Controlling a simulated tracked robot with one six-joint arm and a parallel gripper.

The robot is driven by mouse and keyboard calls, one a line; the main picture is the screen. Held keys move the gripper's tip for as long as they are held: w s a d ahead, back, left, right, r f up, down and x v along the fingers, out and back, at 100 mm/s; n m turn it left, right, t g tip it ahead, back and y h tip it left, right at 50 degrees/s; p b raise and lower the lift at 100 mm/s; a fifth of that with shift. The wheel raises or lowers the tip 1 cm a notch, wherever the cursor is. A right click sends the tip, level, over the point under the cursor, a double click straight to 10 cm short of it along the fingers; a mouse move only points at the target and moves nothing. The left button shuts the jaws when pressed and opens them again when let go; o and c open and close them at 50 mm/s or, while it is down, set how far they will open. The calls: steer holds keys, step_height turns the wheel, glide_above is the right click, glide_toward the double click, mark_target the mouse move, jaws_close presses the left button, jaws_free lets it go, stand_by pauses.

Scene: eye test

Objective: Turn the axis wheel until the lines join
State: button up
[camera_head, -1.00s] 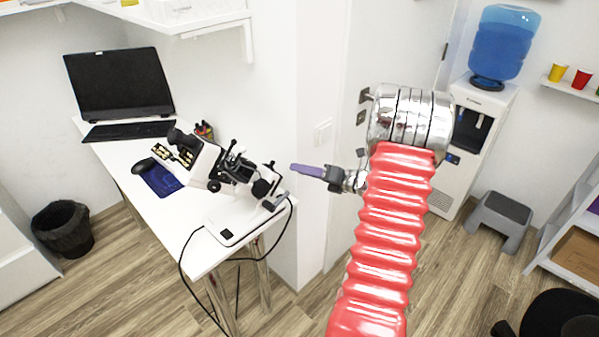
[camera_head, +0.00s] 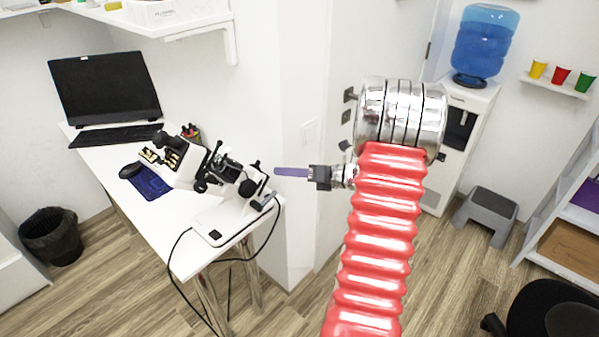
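A white and black eye-test instrument (camera_head: 186,165) stands on the right end of the white table (camera_head: 182,235). Dark round knobs sit on its right side, one of them a black knob (camera_head: 248,188) facing my gripper. I cannot tell which knob is the axis wheel, and no lines can be seen from here. My gripper (camera_head: 278,172), with purple fingers, points left toward the instrument from the right, a short gap from the black knob in the picture. The fingers overlap edge-on, so their opening is hidden. Nothing shows held in them.
A laptop (camera_head: 104,88), mouse (camera_head: 130,170) and pen holder (camera_head: 190,134) are on the table. A black cable (camera_head: 180,262) hangs from its front. A bin (camera_head: 50,236) stands left. A water cooler (camera_head: 466,120), grey step stool (camera_head: 486,214) and black chair (camera_head: 550,315) are at right.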

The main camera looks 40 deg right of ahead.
steer(key=s+a+r+n+g+y, duration=0.1)
steer(key=s+a+r+n+g, duration=0.15)
steer(key=a+n, duration=0.5)
steer(key=s+a+r+n+g, duration=0.1)
steer(key=a+r+n+g, duration=0.25)
steer(key=a, duration=0.65)
steer(key=s+a+r+n+g+y, duration=0.1)
steer(key=s+a+r+n+g, duration=0.1)
steer(key=a+n, duration=0.55)
steer(key=s+a+r+n+h, duration=0.2)
steer(key=s+a+n+h, duration=0.1)
steer(key=s+n, duration=0.5)
steer(key=s+a+r+n+h, duration=0.2)
steer(key=s+a+n+h, duration=0.2)
steer(key=n, duration=0.8)
steer(key=s+a, duration=0.2)
steer(key=s, duration=0.2)
steer(key=shift+r+n+h, duration=0.3)
steer(key=shift+r+n, duration=0.05)
steer(key=shift+r, duration=0.05)
steer(key=shift+a, duration=0.2)
